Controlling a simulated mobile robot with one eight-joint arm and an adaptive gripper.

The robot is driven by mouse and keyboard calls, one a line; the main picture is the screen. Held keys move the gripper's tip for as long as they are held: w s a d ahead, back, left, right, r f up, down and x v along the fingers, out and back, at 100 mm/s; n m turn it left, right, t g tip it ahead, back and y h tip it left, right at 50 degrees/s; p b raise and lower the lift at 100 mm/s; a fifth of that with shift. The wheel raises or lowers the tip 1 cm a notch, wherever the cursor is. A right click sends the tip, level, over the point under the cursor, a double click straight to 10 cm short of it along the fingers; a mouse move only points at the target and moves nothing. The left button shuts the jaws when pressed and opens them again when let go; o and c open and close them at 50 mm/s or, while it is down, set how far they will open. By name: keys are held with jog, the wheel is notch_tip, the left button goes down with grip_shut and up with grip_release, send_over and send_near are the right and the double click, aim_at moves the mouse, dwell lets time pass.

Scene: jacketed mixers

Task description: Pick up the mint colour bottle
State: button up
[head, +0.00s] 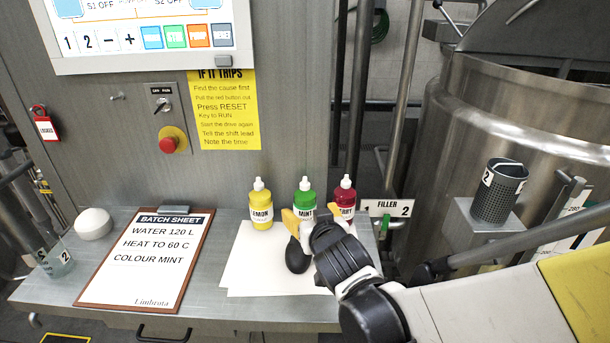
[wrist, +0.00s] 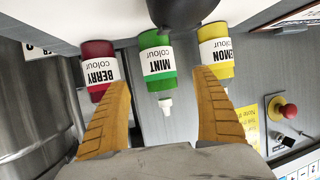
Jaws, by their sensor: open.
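The mint colour bottle (head: 305,196) is green with a white label and white nozzle. It stands upright on the bench between the yellow lemon bottle (head: 261,207) and the red berry bottle (head: 345,194). My gripper (head: 305,217) is in front of it and hides its lower part in the head view. In the wrist view, which is upside down, the mint bottle (wrist: 157,62) lies between the spread yellow fingers of my gripper (wrist: 164,84). The fingers are open and hold nothing. The berry bottle (wrist: 99,68) and lemon bottle (wrist: 215,52) are close beside the fingers.
White paper (head: 250,262) lies on the bench (head: 225,302). A batch sheet clipboard (head: 147,261) reads COLOUR MINT. A white dome (head: 93,224) and a clear beaker (head: 56,262) are at the left. A perforated cup (head: 498,191) stands right, by the steel vessel (head: 500,110).

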aim_at(307, 209)
jog(key=b+x, duration=0.2)
jog(key=x, duration=0.4)
jog(key=shift+w+f, duration=0.2)
jog(key=shift+w, duration=0.05)
jog(key=c, duration=1.5)
